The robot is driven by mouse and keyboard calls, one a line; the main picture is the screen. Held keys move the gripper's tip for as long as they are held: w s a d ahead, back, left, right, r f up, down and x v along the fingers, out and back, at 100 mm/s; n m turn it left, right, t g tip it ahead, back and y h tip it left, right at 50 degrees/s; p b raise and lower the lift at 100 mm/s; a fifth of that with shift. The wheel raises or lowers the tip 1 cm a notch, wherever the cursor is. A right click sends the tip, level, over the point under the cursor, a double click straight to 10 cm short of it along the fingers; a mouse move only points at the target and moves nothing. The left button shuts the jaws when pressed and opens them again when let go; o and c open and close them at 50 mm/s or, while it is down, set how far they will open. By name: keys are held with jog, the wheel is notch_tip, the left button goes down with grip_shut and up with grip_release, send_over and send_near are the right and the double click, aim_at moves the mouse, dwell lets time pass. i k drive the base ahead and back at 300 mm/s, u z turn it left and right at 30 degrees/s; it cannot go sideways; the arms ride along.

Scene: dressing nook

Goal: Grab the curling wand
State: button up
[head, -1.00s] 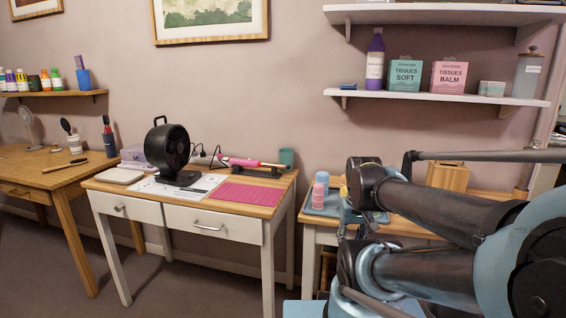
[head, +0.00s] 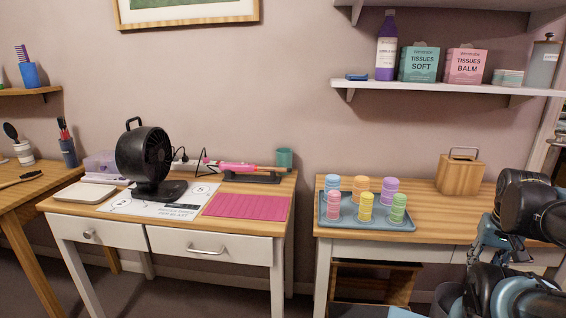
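The curling wand (head: 238,167) has a pink handle and lies near the back of the white-fronted desk, in the head view. Its barrel points right and rests over a black stand (head: 252,178). A dark cord loops up at its left end. A pink ribbed mat (head: 247,206) lies in front of it. My arm is at the right edge, well apart from the wand. The folded arm shows dark and blue parts there, but I cannot make out the fingertips of my gripper.
A black fan (head: 146,158) stands left of the wand on a printed sheet (head: 128,205). A teal cup (head: 284,157) is behind the barrel. On the right table, a tray (head: 330,218) holds several coloured rollers, near a wooden box (head: 460,172). A gap separates the two tables.

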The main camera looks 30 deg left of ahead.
aim_at(250, 168)
jog(key=z, duration=1)
jog(key=k, duration=1.9)
jog(key=u, duration=1.25)
jog(key=i, duration=1.25)
jog(key=z, duration=0.05)
